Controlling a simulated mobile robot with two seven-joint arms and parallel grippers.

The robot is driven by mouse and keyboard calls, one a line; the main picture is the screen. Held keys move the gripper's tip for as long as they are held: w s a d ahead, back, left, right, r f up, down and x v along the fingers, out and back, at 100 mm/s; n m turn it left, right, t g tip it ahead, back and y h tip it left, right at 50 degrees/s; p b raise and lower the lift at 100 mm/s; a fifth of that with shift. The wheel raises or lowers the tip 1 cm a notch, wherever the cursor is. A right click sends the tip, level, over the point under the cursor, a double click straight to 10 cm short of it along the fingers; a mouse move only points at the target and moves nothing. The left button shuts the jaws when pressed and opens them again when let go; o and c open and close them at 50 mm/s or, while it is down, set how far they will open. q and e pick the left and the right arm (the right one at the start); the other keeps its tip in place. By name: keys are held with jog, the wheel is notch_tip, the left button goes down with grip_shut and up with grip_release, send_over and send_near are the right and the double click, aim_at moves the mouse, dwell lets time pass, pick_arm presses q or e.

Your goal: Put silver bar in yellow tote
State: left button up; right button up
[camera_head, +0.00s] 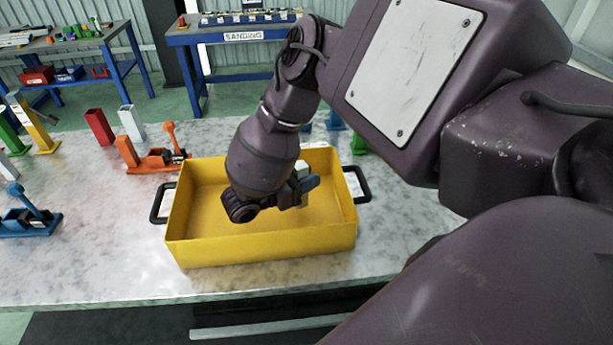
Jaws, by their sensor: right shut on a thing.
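The yellow tote (262,252) stands on the marbled table, with a black handle at each end. My right gripper (300,188) is low over the inside of the tote, toward its right half. It is shut on a silver bar (302,170), whose pale end shows above the blue finger. The gripper and wrist hide much of the bar, and I cannot tell whether it touches the tote's floor. My left gripper is not in view.
An orange clamp-like fixture (152,156) is close behind the tote's left side. A blue fixture (28,218) sits at the far left. The table left of the tote's front is clear.

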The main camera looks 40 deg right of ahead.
jog(key=shift+f, duration=0.6)
jog(key=o, duration=1)
jog(key=shift+r, duration=0.1)
jog(key=shift+w+a+r, duration=0.1)
jog(key=shift+a+r, duration=0.2)
jog(key=shift+r, duration=0.25)
jog(key=a, duration=0.4)
jog(key=w+a, duration=0.1)
jog(key=a, duration=0.1)
jog(key=shift+a, duration=0.4)
